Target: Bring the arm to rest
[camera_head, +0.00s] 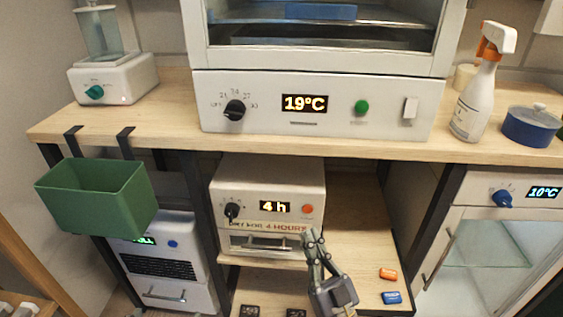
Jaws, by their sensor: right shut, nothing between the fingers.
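My right gripper (313,240) is at the lower middle of the head view, in front of the lower shelf. Its fingers point up and are shut with nothing between them. Its tips overlap the lower right corner of the white box with the "4 h" display (274,208); whether they touch it I cannot tell. My left gripper is not in view.
A large white cabinet reading 19°C (330,118) stands on the wooden bench (170,118). A green bin (95,205) hangs at the left edge. A spray bottle (472,103) and blue pot (530,128) stand right. Orange (388,274) and blue (391,297) pieces lie on the shelf.

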